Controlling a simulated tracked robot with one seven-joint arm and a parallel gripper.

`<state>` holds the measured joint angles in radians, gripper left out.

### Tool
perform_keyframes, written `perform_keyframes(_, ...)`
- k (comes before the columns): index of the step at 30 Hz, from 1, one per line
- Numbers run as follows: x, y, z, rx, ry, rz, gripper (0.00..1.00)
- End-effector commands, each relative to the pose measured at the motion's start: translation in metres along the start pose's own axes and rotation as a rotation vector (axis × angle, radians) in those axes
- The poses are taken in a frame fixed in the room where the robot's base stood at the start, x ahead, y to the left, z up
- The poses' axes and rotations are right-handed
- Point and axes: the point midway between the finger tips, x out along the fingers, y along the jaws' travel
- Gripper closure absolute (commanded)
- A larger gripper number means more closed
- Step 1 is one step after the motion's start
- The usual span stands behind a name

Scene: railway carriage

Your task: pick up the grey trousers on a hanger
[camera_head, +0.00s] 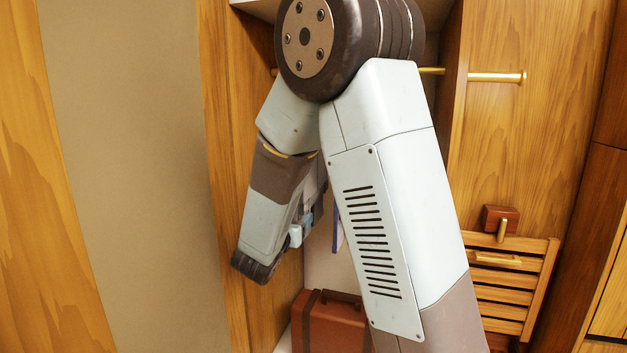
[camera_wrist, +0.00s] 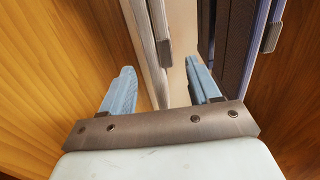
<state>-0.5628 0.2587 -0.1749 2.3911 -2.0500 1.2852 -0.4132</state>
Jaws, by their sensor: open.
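My gripper (camera_wrist: 159,66) is open in the wrist view, its two pale blue fingers apart. A pale, narrow hanging piece (camera_wrist: 148,40) reaches down between the fingers, nearer the left one; I cannot tell whether it touches either finger. Dark blue-grey hanging cloth (camera_wrist: 236,40) is to the right, beyond the right finger. I cannot tell for sure which of these is the grey trousers, and no hanger hook shows. In the head view my arm hides most of the wardrobe; only a thin blue strip of cloth (camera_head: 338,236) shows beside it.
A brass rail (camera_head: 432,71) crosses the wardrobe behind my arm. Wooden panels stand close on both sides of my gripper. A brown suitcase (camera_head: 327,322) stands at the bottom of the wardrobe. A slatted wooden piece (camera_head: 515,285) and a brass peg (camera_head: 497,77) are at right.

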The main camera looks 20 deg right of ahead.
Motion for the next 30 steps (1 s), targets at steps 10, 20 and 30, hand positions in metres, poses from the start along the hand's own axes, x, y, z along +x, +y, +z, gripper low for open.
perform_keyframes(10,0.021,0.0,0.0,0.001,0.001,0.0,0.38)
perform_keyframes(20,0.061,-0.001,0.001,0.0,0.0,-0.002,0.38)
perform_keyframes(30,0.069,-0.001,0.001,0.0,0.0,0.0,0.41)
